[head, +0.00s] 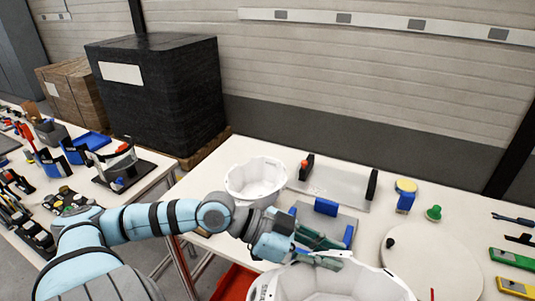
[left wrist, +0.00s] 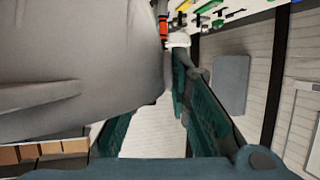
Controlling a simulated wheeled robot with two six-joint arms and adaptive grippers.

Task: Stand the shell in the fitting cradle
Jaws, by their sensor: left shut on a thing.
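A large white helmet shell (head: 345,285) is at the bottom of the head view, cut off by the frame edge, its open side up. My left gripper (head: 328,253) is shut on its rim. In the left wrist view the shell (left wrist: 75,60) is a large grey shaded surface beside the teal fingers (left wrist: 155,125). A grey plate with blue blocks (head: 326,207), perhaps the fitting cradle, lies behind my gripper and is partly hidden by it. A second white shell (head: 257,180) rests on the table farther back. My right gripper is not in view.
A clear plate with black end posts (head: 335,186) lies behind the blue-block plate. A round white disc (head: 430,262), a yellow-topped blue piece (head: 405,196) and a green knob (head: 433,213) stand to the right. A red bin (head: 235,283) is below the table's left edge.

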